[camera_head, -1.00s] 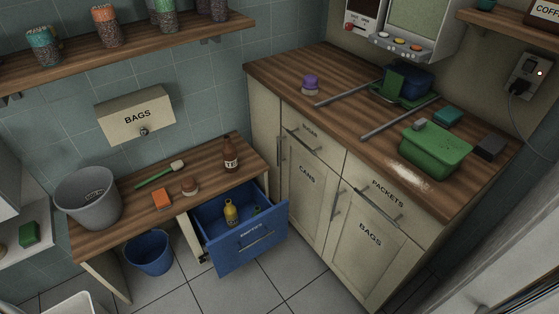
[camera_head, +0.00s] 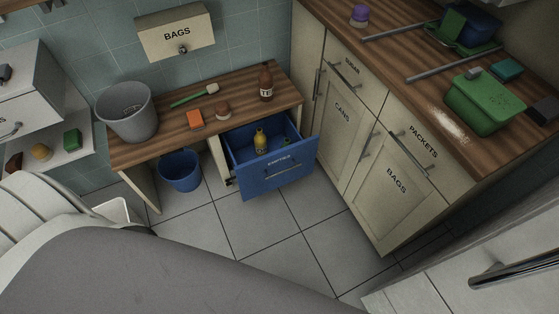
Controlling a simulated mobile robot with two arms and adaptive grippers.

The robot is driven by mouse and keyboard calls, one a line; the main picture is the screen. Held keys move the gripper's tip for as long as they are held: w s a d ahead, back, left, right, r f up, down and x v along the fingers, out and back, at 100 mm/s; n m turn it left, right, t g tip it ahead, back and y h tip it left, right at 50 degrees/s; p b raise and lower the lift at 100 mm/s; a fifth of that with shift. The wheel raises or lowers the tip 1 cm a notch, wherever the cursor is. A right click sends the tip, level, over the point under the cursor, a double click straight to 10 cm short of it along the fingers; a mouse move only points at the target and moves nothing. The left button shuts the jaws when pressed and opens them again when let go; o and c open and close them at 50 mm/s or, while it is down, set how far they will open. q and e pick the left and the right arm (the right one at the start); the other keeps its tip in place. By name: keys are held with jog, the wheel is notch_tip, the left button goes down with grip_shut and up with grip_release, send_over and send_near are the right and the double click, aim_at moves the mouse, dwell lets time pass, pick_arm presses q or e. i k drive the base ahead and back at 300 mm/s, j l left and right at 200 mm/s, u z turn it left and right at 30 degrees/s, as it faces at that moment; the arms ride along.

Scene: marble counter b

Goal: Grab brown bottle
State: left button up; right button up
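The brown bottle (camera_head: 266,84) stands upright on the low wooden desk (camera_head: 240,93), near its right back corner. It has a pale label and is fully visible. Below it, an open blue drawer (camera_head: 272,182) holds a yellow bottle (camera_head: 260,141) and a small green item (camera_head: 287,142). A large grey and white part of my own body fills the lower left of the view. Neither gripper can be made out.
A grey bucket (camera_head: 127,112), green brush (camera_head: 195,95), orange sponge (camera_head: 195,119) and small round item (camera_head: 222,112) share the desk. A blue bin (camera_head: 180,171) stands below. Cream cabinets (camera_head: 385,140) rise at the right. The tiled floor (camera_head: 285,235) in front is clear.

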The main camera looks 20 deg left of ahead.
aim_at(266, 78)
jog(key=u, duration=0.55)
jog(key=i+u, duration=0.25)
jog(key=u, duration=0.15)
jog(key=i+l+u, duration=0.2)
jog(key=u, duration=0.2)
jog(key=i+l+u, duration=0.2)
jog(key=u, duration=0.2)
jog(key=i+l, duration=0.2)
